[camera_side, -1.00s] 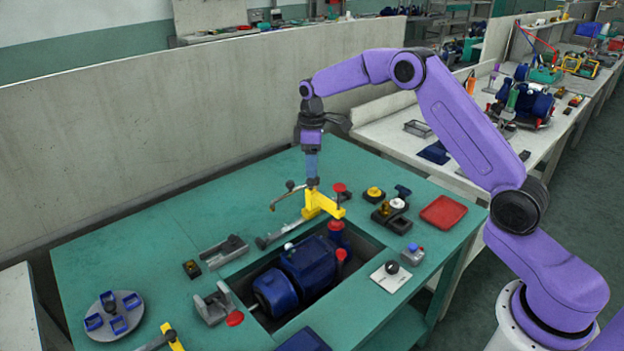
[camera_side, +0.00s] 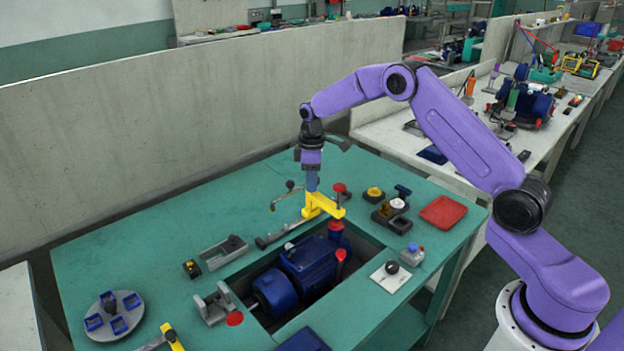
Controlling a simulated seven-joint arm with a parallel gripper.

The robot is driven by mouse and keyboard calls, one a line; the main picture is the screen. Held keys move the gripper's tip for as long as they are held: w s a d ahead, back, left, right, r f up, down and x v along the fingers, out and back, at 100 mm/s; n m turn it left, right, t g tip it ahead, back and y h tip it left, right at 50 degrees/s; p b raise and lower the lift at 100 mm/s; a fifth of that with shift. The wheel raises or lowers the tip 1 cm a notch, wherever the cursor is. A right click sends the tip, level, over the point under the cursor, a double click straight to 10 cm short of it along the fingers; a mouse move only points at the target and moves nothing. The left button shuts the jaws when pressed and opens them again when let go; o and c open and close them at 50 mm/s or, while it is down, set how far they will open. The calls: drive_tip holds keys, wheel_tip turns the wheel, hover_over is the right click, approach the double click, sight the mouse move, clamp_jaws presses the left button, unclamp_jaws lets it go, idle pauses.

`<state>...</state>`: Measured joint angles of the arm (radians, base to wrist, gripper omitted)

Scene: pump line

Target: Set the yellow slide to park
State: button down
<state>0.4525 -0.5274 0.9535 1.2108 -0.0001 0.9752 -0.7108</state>
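A yellow block-like piece (camera_side: 322,207), which looks like the yellow slide, sits at the back edge of the bench opening, at the far end of a grey rail (camera_side: 278,235). A red-topped knob (camera_side: 339,188) rises beside it. My gripper (camera_side: 312,188) points straight down with its tip at the top of the yellow piece, touching or very close to it. The fingers overlap in this view, so whether they grip it is unclear. No park marking is legible.
A blue motor-like pump (camera_side: 304,264) lies in the opening, with red-capped posts (camera_side: 336,230) close by. A thin lever (camera_side: 287,196) stands left of my gripper. Knob fixtures (camera_side: 392,212) and a red tray (camera_side: 442,212) are to the right. The bench's left rear is clear.

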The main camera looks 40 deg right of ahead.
drive_tip(key=shift+d, duration=0.1)
drive_tip(key=d, duration=1.2)
drive_tip(key=c, duration=0.8)
unclamp_jaws()
drive_tip(key=shift+s+d, duration=0.1)
drive_tip(key=shift+d, duration=0.05)
drive_tip(key=shift+a, duration=0.2)
drive_tip(key=shift+r, duration=0.1)
wheel_tip(320, 180, up, 17)
drive_tip(key=shift+r, duration=0.15)
